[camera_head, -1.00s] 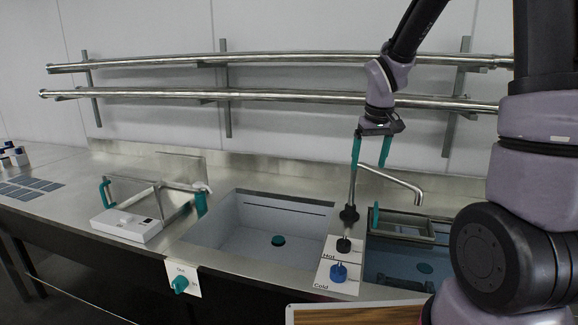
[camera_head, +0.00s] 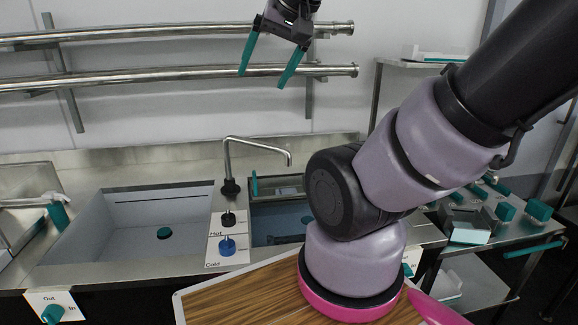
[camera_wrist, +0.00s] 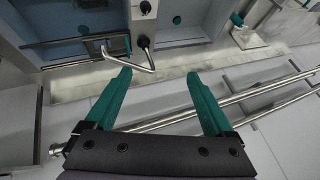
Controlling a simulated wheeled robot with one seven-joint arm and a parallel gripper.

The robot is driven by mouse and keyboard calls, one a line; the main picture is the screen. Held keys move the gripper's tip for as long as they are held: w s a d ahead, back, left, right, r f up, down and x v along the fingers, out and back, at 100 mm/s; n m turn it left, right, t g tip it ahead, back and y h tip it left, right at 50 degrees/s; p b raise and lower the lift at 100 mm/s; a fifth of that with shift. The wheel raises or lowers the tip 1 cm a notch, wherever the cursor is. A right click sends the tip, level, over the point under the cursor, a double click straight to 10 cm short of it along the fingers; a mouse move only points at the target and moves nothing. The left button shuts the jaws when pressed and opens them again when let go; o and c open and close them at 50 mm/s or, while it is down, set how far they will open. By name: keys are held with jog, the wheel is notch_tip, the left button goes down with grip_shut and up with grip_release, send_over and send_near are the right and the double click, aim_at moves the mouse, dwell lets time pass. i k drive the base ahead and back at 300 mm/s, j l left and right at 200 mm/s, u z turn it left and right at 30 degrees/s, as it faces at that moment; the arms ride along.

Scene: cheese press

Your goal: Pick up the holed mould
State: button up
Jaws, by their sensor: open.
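I cannot make out the holed mould in either current view. My gripper (camera_head: 258,78) is open and empty, raised in front of the wall rails at the top of the head view. Its teal fingers also show in the wrist view (camera_wrist: 158,90), spread apart with nothing between them. On the right of the head view, a metal cart (camera_head: 470,245) holds several teal-handled and pale items, too small and partly covered by my arm to tell apart.
A dry sink (camera_head: 130,215) is on the left and a water-filled sink (camera_head: 268,228) with a metal tap (camera_head: 257,145) is in the middle. Two steel rails (camera_head: 190,75) run along the wall. A shelf (camera_head: 425,62) carries a white object at the back right.

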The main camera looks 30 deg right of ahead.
aim_at(468, 226)
jog(key=z, duration=2.25)
